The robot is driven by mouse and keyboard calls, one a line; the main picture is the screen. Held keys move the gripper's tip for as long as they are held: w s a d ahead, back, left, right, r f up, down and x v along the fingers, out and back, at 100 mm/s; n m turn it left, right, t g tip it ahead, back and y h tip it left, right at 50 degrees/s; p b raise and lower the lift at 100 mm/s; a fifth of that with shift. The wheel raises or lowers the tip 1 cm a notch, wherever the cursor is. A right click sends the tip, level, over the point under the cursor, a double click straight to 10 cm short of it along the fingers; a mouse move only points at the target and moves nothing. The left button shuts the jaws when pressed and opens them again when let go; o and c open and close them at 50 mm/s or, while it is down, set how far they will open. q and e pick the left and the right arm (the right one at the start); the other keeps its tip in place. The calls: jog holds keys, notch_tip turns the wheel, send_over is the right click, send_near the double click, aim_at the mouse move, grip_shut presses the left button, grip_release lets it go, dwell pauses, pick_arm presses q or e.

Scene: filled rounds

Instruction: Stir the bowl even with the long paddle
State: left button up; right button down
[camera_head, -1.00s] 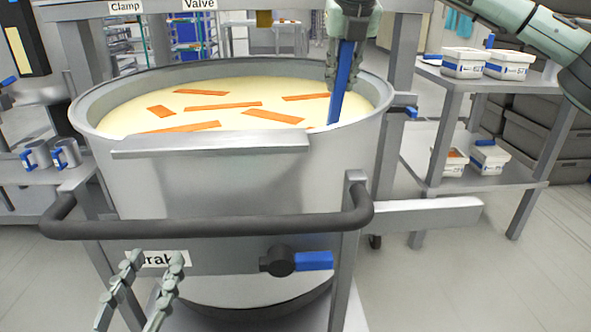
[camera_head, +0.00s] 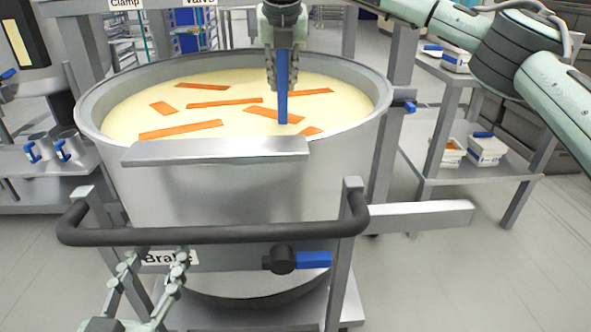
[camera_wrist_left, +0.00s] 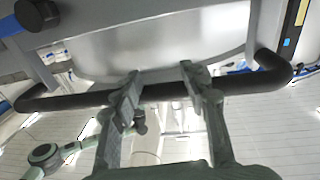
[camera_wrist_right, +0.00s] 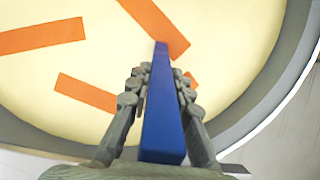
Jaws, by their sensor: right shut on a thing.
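A large steel bowl (camera_head: 240,180) holds a pale cream mass (camera_head: 225,115) with several orange strips (camera_head: 180,129) spread on its surface. My right gripper (camera_head: 284,88) is shut on the blue paddle (camera_head: 283,105) above the right part of the bowl. The paddle points down and its lower end meets the cream near an orange strip; how deep it goes is hidden. In the right wrist view the paddle (camera_wrist_right: 162,110) runs between the fingers. My left gripper (camera_head: 158,268) is open and empty, low in front of the bowl; in the left wrist view its fingers (camera_wrist_left: 160,95) stand apart near the dark handle bar.
The dark handle bar (camera_head: 215,234) crosses the front of the bowl, with a blue-handled valve (camera_head: 312,259) below it. A steel shelf (camera_head: 480,165) with white tubs (camera_head: 487,150) stands at right. Metal jugs (camera_head: 70,149) stand at left.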

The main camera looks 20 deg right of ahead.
jog(key=s+a+b, duration=0.2)
jog(key=s+a, duration=0.1)
jog(key=a, duration=0.3)
pick_arm(q)
notch_tip(320, 180, down, 2)
jog(key=shift+s+f+t+b, duration=0.1)
jog(key=shift+f+t+b, duration=0.15)
jog(key=shift+b, duration=1)
pick_arm(e)
jog(key=s+d, duration=0.2)
jog(key=d, duration=0.6)
jog(key=shift+d+r, duration=0.25)
jog(key=shift+s, duration=0.1)
